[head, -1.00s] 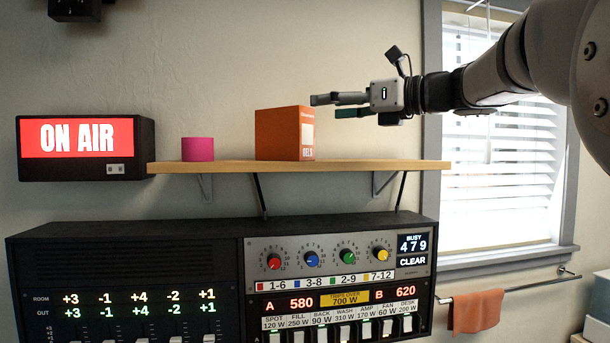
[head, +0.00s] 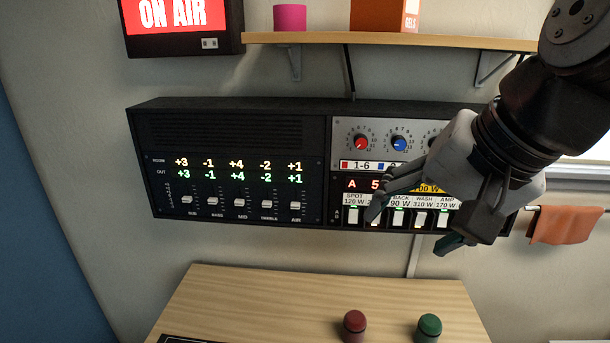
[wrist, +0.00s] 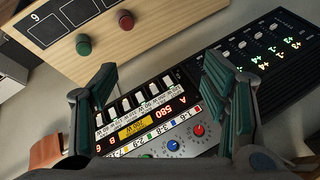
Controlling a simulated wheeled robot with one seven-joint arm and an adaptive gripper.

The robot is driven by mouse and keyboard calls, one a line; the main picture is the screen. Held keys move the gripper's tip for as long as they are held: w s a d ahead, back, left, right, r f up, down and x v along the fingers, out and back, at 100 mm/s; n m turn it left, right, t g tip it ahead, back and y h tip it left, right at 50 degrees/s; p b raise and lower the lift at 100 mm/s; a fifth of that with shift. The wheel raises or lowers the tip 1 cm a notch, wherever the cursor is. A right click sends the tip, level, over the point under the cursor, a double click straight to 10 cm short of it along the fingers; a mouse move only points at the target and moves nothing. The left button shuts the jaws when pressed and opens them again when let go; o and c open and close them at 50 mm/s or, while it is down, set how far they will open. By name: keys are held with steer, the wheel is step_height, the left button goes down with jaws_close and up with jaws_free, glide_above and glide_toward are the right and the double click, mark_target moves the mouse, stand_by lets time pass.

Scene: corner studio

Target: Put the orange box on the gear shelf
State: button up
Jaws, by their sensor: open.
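The orange box (head: 377,14) stands on the wooden wall shelf (head: 300,40), near its middle, in the head view; its top is cut off by the frame. A pink cylinder (head: 290,17) stands on the shelf to its left. My gripper (head: 411,227) is open and empty, below the shelf and in front of the black console's switch row. In the wrist view the two fingers of my gripper (wrist: 165,100) are spread wide, with the console panel (wrist: 150,128) between and behind them. The box is not in the wrist view.
The black console (head: 235,125) fills the wall under the shelf. Below it a wooden desk (head: 250,300) carries a red button (head: 354,325) and a green button (head: 429,326). An ON AIR sign (head: 180,22) hangs upper left. An orange cloth (head: 566,225) hangs on a rail at right.

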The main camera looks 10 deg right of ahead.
steer(key=s+d+f+n+h, duration=0.2)
steer(key=s+f+n, duration=0.3)
steer(key=n, duration=0.1)
steer(key=shift+d+f+n, duration=0.25)
steer(key=shift+d+n, duration=0.05)
steer(key=shift+w+f+b, duration=1)
steer(key=shift+w+b, duration=0.05)
steer(key=shift+w, duration=0.05)
stand_by(0.8)
